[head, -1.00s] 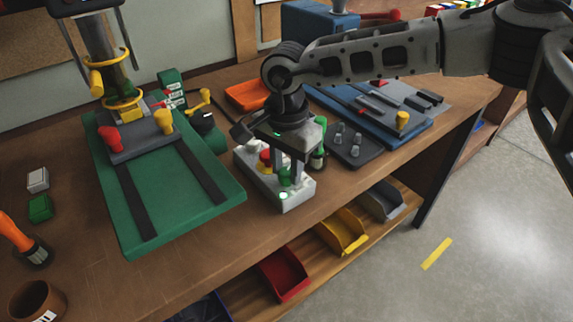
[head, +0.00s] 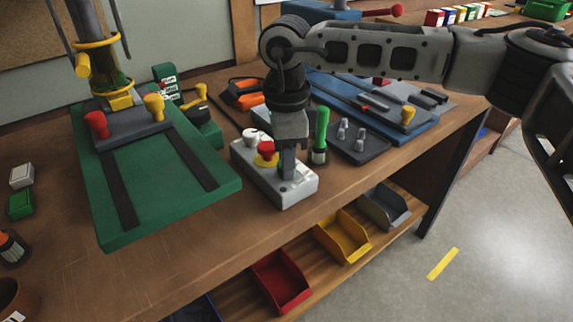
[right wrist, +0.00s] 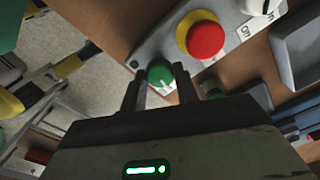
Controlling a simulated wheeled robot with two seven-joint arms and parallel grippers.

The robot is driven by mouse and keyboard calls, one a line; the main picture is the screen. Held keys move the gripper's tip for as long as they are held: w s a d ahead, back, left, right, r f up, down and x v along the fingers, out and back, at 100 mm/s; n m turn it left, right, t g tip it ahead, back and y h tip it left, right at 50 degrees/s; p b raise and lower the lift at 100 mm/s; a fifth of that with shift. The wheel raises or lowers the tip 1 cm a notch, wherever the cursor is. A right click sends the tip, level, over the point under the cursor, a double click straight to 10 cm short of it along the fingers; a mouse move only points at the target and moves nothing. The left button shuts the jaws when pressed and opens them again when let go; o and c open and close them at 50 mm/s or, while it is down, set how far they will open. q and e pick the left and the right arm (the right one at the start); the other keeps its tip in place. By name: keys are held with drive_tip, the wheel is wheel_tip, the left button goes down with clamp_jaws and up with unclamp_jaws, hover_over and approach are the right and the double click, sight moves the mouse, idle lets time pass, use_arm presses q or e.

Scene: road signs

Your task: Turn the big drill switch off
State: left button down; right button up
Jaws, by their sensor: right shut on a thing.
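The gripper hides that button in the head view. My left gripper is out of view.
A blue tool board (head: 345,96) lies behind. Red (head: 278,285), yellow (head: 345,238) and grey bins sit on the shelf below.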

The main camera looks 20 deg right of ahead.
drive_tip(key=shift+m+b, duration=0.5)
drive_tip(key=shift+m, duration=0.5)
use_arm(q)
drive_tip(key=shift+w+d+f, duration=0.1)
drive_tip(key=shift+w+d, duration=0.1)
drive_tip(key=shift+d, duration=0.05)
use_arm(e)
drive_tip(key=shift+m, duration=0.5)
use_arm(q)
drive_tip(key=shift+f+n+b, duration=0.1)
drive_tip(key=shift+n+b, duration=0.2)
use_arm(e)
drive_tip(key=o, duration=0.7)
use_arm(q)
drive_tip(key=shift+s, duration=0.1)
use_arm(e)
drive_tip(key=shift+r, duration=0.1)
wheel_tip(320, 180, up, 16)
